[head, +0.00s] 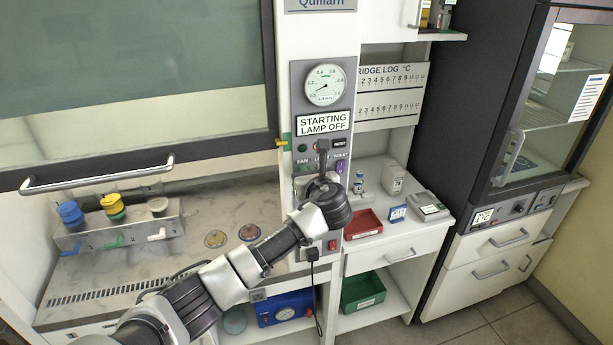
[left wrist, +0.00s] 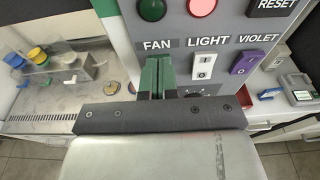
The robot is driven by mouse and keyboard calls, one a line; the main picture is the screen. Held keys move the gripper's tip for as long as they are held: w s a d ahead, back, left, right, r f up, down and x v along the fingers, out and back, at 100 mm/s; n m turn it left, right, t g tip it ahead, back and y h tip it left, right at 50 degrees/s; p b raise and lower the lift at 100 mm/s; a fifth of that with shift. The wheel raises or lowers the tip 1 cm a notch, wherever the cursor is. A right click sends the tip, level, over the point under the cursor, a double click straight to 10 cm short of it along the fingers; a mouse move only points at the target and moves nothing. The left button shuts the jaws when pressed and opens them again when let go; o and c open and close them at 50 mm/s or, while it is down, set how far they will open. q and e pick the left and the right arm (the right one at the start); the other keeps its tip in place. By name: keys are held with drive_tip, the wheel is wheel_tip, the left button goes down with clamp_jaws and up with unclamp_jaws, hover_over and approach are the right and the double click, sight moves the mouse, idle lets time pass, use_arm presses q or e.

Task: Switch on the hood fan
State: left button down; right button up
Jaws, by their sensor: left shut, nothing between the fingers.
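The hood's control panel (head: 299,82) stands right of the glass sash, with a round gauge (head: 325,85) and a sign (head: 323,122) reading "STARTING LAMP OFF". In the left wrist view, the FAN label (left wrist: 158,45) is above a green fan switch (left wrist: 149,73), partly hidden by my fingers. Beside it are the white light switch (left wrist: 203,66) and the purple violet switch (left wrist: 243,62). My left gripper (head: 322,148) is shut and empty, its tips in front of the fan switch; I cannot tell whether they touch. The green lamp (left wrist: 151,9) looks dark; the red one (left wrist: 202,6) looks bright. My right gripper is out of view.
The sash (head: 140,70) with its bar handle (head: 97,175) is at the left. A rack with coloured caps (head: 118,238) stands on the hood floor. A red tray (head: 362,224) and small instruments sit on the bench at the right, near a dark incubator cabinet (head: 480,100).

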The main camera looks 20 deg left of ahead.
use_arm(q)
drive_tip(key=b+v, duration=0.3)
drive_tip(key=v, duration=0.8)
drive_tip(key=shift+b, duration=0.3)
drive_tip(key=shift+s, duration=0.1)
